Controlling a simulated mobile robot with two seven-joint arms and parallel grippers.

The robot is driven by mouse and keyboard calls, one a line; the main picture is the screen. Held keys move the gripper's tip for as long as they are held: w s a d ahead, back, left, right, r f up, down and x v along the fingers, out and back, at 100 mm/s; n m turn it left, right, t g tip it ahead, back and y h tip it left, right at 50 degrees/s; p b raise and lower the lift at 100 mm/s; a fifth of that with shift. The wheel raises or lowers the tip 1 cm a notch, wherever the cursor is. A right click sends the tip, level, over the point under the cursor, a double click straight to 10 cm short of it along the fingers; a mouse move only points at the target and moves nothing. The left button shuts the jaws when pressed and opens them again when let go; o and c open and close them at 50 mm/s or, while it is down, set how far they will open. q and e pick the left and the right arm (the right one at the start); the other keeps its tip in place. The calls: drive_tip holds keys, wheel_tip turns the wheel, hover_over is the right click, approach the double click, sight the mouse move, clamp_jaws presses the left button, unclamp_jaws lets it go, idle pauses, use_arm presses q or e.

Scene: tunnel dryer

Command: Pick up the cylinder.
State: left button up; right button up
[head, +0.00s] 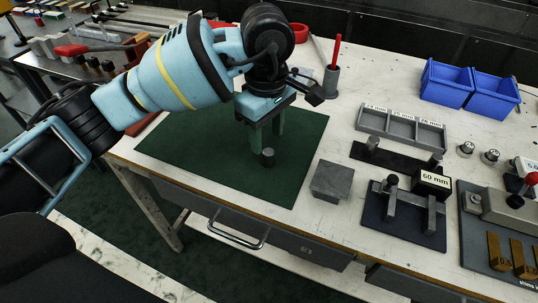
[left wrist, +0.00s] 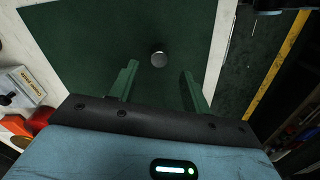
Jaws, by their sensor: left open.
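The small grey cylinder (head: 268,157) stands upright on the dark green mat (head: 190,150). In the left wrist view the cylinder (left wrist: 158,59) shows from above as a small round disc, beyond the fingertips and roughly midway between them. My left gripper (head: 266,140) points down over the mat, its green fingers just above and beside the cylinder in the head view. The left gripper (left wrist: 158,70) is open, with nothing between its fingers. I cannot tell exactly how high the tips are over the cylinder. My right gripper is not in view.
Right of the mat lie a grey block (head: 332,181), a dark fixture with a "60 mm" block (head: 431,184) and a grey compartment tray (head: 401,130). Blue bins (head: 446,83) and a grey holder with a red item (head: 331,80) stand farther back. The mat around the cylinder is clear.

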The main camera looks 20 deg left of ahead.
sight(268, 151)
use_arm(q)
drive_tip(key=shift+d+f, duration=0.1)
drive_tip(key=shift+f, duration=3)
clamp_jaws()
